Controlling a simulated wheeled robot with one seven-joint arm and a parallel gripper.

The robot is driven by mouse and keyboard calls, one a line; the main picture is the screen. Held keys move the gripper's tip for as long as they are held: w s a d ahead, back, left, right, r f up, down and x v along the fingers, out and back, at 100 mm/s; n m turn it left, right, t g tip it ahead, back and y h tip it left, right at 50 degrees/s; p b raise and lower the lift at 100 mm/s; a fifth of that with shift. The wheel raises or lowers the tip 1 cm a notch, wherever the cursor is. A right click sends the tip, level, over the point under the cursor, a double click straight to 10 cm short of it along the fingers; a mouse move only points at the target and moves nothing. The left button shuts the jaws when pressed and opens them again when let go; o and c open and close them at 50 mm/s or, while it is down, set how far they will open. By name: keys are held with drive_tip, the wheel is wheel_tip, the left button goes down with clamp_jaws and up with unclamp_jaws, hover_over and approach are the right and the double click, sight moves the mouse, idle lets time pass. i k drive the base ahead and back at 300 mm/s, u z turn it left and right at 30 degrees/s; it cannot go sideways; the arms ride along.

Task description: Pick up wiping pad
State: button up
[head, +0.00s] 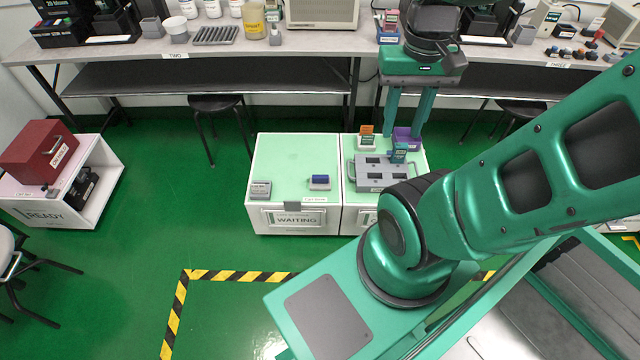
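My gripper (404,122) hangs over the back of the right white cabinet with its two green fingers pointing down and spread apart. Nothing shows held between them. A purple box (407,141) lies just beyond or below the fingertips; I cannot tell whether they touch it. I cannot say for sure which object is the wiping pad. Small candidates on the cabinets are a blue piece on a pale base (319,181), a grey block (260,189), a teal item (398,153) and an orange-topped item (366,136).
A grey fixture with dark slots (376,174) sits on the right cabinet. The left cabinet, labelled WAITING (280,160), has bare room on top. A long bench (270,47) with containers stands behind. A red box (40,150) sits on the READY stand at left.

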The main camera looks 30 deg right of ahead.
sight(318, 183)
drive_tip(key=u, duration=1.8)
drive_tip(key=k, duration=1.35)
drive_tip(key=z, duration=1.3)
drive_tip(key=i, duration=1)
drive_tip(key=u, duration=0.1)
